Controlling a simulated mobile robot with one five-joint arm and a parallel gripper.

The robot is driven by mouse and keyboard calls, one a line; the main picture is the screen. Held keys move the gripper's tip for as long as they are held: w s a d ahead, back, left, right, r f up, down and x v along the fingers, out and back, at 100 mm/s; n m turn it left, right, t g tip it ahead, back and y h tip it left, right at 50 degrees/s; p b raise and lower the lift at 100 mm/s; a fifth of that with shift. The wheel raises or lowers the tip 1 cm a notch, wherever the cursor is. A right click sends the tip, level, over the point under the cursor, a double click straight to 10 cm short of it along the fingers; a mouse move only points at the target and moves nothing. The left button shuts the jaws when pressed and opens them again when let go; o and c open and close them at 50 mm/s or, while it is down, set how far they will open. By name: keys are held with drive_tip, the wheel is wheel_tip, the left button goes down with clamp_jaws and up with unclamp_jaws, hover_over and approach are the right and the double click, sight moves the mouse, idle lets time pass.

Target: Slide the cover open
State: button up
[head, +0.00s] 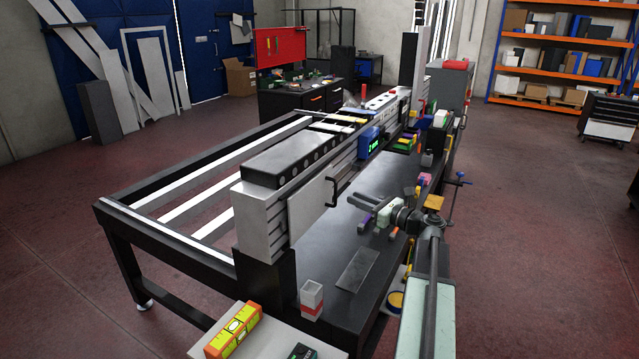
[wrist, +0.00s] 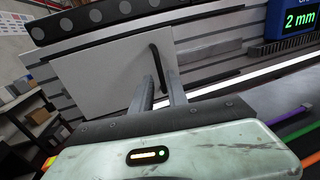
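The cover is a flat light-grey panel (head: 308,207) on the side of the long raised beam, with a black bar handle (head: 332,191) near its right edge. In the wrist view the cover (wrist: 98,72) fills the left and middle, and its upright handle (wrist: 155,62) shows between my fingers. My gripper (head: 362,200) is open and empty, its fingers pointing at the handle from the right, with a small gap in the head view. In the wrist view my gripper (wrist: 160,72) has its two fingers apart; the handle's lower end is partly hidden there.
Right of the cover a blue display (wrist: 292,20) reads 2 mm. Loose tools and coloured parts lie on the dark bench (head: 325,262) below the beam.

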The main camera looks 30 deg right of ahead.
sight(336, 192)
drive_tip(key=x, duration=0.9)
drive_tip(key=shift+s, duration=0.2)
clamp_jaws()
drive_tip(key=shift+a+f, duration=0.15)
drive_tip(key=shift+a, duration=0.05)
idle(1.0)
